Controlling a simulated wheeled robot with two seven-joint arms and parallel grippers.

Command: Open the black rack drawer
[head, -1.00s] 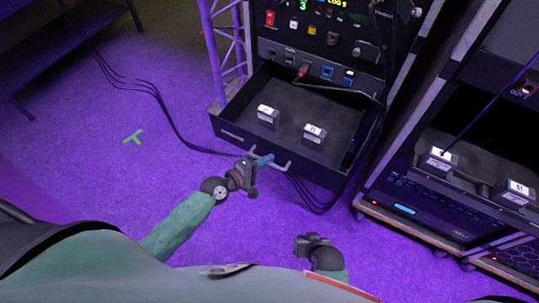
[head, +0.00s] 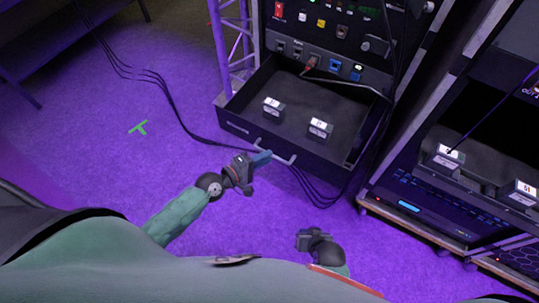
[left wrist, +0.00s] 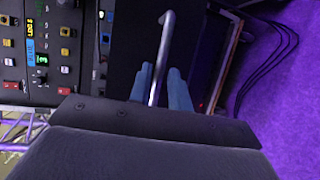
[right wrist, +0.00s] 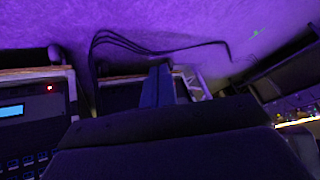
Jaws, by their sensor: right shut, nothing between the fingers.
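The black rack drawer (head: 285,132) is pulled out from the rack, its tray facing up with two small labelled boxes inside. Its pale bar handle (head: 276,152) is on the front and also shows in the left wrist view (left wrist: 163,45). My left gripper (head: 262,157) is at the handle's left part. In the left wrist view its blue fingers (left wrist: 160,82) stand apart, one on each side of the bar; a gap shows beside it. My right gripper (head: 303,240) is low, in front of the drawer, away from it. In the right wrist view its fingers (right wrist: 157,85) are together and empty.
The rack panel (head: 325,40) above the drawer has plugs and a cable. A second rack (head: 450,165) stands at right with more labelled boxes. Black cables (head: 180,125) lie on the purple floor and run under the drawer. A truss (head: 235,45) stands left of the rack.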

